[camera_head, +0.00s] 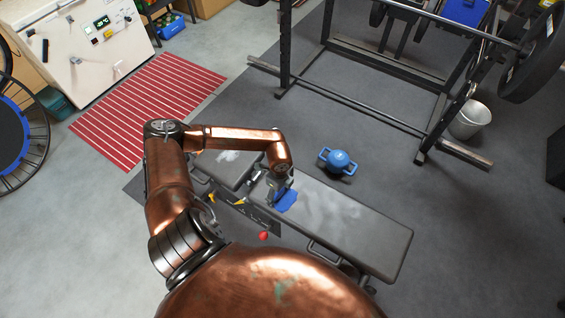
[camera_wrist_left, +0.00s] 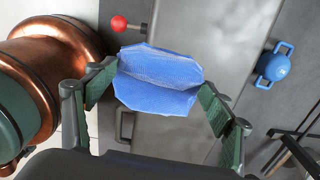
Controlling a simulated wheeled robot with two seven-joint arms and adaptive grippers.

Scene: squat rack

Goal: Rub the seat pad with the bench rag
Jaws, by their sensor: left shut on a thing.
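The rag (camera_wrist_left: 158,80) shows between the green-padded fingers of my left gripper (camera_wrist_left: 160,110) in the left wrist view. I cannot tell whether it touches the pad. The bench has a shorter grey pad (camera_head: 226,162) at its left end, partly behind my arm; which one is the seat pad is not certain. Whitish smudges mark both pads. My right gripper is not in view.
A blue kettlebell (camera_head: 339,161) stands on the floor behind the bench. A red knob (camera_head: 264,236) sticks out at the bench's near side. The rack with its barbell (camera_head: 440,20) and a metal bucket (camera_head: 469,119) are farther back. Floor at the lower right is clear.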

